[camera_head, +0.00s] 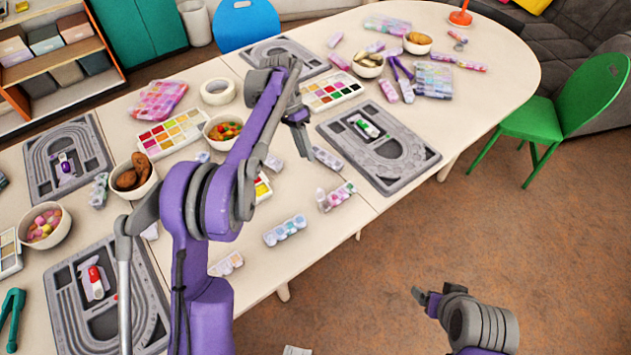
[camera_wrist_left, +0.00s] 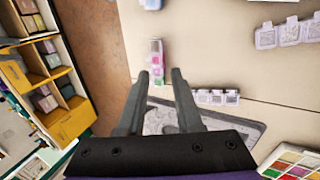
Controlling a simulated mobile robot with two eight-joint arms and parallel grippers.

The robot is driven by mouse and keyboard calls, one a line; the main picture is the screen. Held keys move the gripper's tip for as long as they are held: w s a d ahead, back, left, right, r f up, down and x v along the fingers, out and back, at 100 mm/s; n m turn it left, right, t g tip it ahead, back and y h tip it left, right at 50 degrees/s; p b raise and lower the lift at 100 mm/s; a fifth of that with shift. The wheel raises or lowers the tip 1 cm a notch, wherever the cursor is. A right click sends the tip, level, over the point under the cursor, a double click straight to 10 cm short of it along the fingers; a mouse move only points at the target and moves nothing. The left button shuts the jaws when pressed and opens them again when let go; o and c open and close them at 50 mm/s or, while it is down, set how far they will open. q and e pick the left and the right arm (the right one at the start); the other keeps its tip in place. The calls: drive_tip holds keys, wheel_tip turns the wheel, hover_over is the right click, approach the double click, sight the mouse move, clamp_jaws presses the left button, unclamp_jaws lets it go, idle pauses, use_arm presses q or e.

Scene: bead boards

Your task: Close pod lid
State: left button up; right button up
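A pod strip (camera_head: 337,196) with pink and green contents lies near the table's front edge, below the right bead board in the head view. A lid appears to stand up at its left end; I cannot be sure. The strip also shows in the left wrist view (camera_wrist_left: 156,56), beyond my fingertips. My left gripper (camera_head: 300,125) hangs above the table, behind the strip in the head view. Its two fingers (camera_wrist_left: 160,82) are apart in the left wrist view, with nothing between them. My right gripper (camera_head: 424,297) is over the floor, small and dark; its opening is unclear.
The grey bead board (camera_head: 415,155) lies right of my left gripper. Other pod strips (camera_head: 285,231) (camera_head: 327,157) lie close by. A bowl of candies (camera_head: 210,138) and a paint palette (camera_head: 318,99) stand nearby. Bare table (camera_head: 325,240) lies in front of the strip.

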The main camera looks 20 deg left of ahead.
use_arm(q)
drive_tip(key=f, duration=0.1)
approach(320, 195)
drive_tip(key=x, duration=0.5)
drive_tip(key=shift+w+f, duration=0.15)
drive_tip(key=shift+f, duration=0.05)
drive_tip(key=shift+c, duration=0.2)
clamp_jaws()
idle(1.1)
